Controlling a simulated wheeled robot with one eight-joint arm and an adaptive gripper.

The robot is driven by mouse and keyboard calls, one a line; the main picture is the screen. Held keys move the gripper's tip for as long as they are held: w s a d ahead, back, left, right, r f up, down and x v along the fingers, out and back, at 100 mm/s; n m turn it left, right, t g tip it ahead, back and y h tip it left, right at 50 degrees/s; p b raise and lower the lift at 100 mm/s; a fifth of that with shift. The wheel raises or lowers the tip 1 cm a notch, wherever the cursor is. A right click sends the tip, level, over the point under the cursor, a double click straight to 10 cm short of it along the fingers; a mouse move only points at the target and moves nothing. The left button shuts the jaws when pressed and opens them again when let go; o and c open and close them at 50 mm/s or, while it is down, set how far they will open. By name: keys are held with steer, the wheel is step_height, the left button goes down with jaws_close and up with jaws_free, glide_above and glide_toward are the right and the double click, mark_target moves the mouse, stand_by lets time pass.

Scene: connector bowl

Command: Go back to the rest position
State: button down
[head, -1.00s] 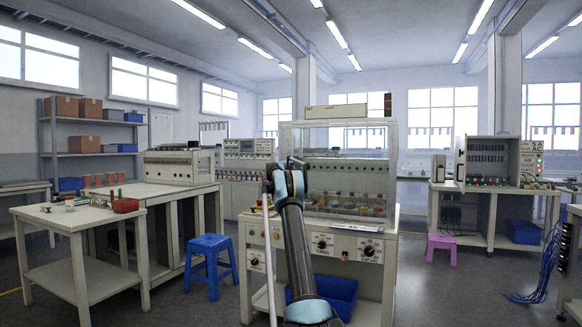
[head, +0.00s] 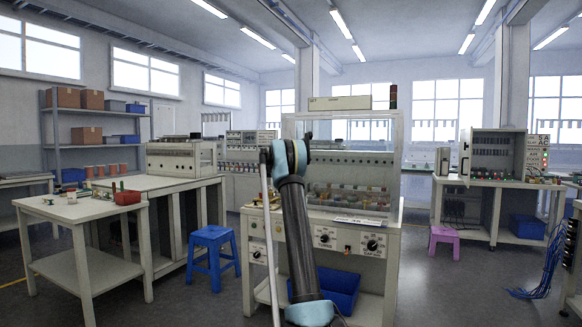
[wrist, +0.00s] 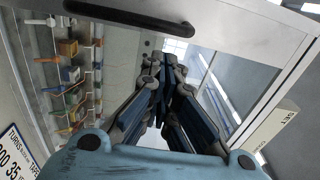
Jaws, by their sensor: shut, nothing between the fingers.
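My gripper (wrist: 165,80) shows in the wrist view with its dark, jointed fingers shut together and nothing between them. It is in front of the glass-fronted test cabinet, whose black bar handle (wrist: 115,14) crosses the top of that view. In the head view my arm rises in front of the cabinet (head: 350,222), and the fingers cannot be made out there.
Colored connectors (wrist: 68,75) sit in rows behind the glass. A blue stool (head: 210,236) stands left of the cabinet, and a blue bin (head: 338,290) is under it. A pink stool (head: 444,238) and hanging blue cables (head: 552,262) are at the right. Floor between the benches is open.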

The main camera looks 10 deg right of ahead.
steer(key=s+a+r+n+t+y, duration=0.2)
steer(key=s+a+r+n+y, duration=0.25)
steer(key=s+a, duration=0.25)
steer(key=s+a+r+n+t+y, duration=0.25)
steer(key=s+a+r+n, duration=0.2)
steer(key=s+a, duration=0.25)
steer(key=s+a+f+n+y, duration=0.2)
steer(key=s+a+n+y, duration=0.4)
steer(key=s, duration=0.4)
steer(key=s+a+f+n+g+y, duration=0.1)
steer(key=s+a+f+n+g, duration=0.15)
steer(key=s+f, duration=0.65)
steer(key=s+a+f+n+g+y, duration=0.15)
steer(key=s+f+n+g, duration=0.3)
steer(key=s, duration=0.85)
steer(key=s+a+f+n+g, duration=0.25)
steer(key=s+f, duration=0.45)
steer(key=s, duration=0.4)
steer(key=s+d+f+n+g+h, duration=0.1)
steer(key=s+d+f+g+h, duration=0.1)
steer(key=s+f, duration=0.9)
steer(key=s+d+f+g+h, duration=0.2)
steer(key=s+d+f+g, duration=0.2)
steer(key=s+f, duration=0.8)
steer(key=s+d, duration=0.1)
steer(key=s, duration=0.5)
steer(key=shift+s+n+g, duration=0.3)
steer(key=shift+n+g, duration=0.05)
steer(key=shift+g, duration=0.05)
